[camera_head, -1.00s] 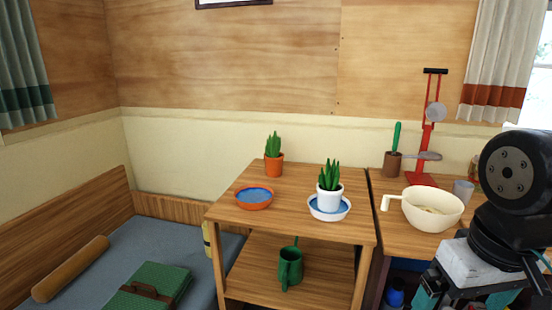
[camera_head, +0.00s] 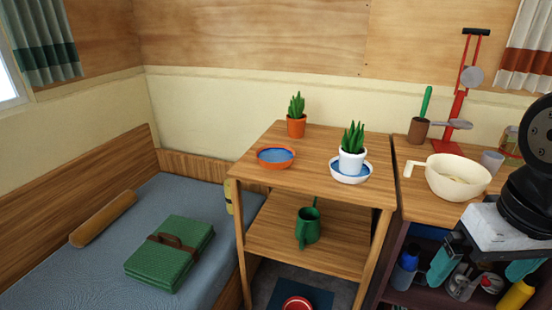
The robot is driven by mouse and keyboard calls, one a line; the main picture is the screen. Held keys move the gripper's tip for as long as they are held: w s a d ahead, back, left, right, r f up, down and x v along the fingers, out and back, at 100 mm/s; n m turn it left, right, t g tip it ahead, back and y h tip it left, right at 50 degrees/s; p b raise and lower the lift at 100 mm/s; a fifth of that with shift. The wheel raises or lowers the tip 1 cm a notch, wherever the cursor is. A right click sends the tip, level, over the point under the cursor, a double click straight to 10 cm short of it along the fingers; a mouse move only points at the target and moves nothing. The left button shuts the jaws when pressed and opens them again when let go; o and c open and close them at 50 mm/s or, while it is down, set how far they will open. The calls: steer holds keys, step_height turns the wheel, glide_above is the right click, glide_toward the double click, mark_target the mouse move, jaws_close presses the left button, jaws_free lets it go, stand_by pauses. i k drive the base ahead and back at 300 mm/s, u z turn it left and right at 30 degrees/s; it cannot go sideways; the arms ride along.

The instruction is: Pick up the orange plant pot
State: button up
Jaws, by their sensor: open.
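The orange plant pot (camera_head: 296,127) holds a green spiky plant and stands upright near the back left of the small wooden table (camera_head: 330,187). An orange saucer with a blue inside (camera_head: 276,157) lies in front of it, apart from it. A white plant pot (camera_head: 351,163) with a similar plant stands on a white saucer (camera_head: 349,177) to the right. My gripper (camera_head: 482,266), with teal fingertips, is at the lower right, far from the orange pot. It is open, and nothing shows held between its fingers.
A green watering can (camera_head: 308,226) stands on the lower shelf. The counter (camera_head: 425,205) at right holds a cream bowl (camera_head: 457,178), a brown pot (camera_head: 418,130) and a red stand (camera_head: 457,117). A bed with a folded green blanket (camera_head: 170,252) is at left.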

mark_target(296, 120)
steer(key=u, duration=0.15)
steer(key=k, duration=0.45)
steer(key=u, duration=1.15)
steer(key=i, duration=0.95)
steer(key=z, duration=0.75)
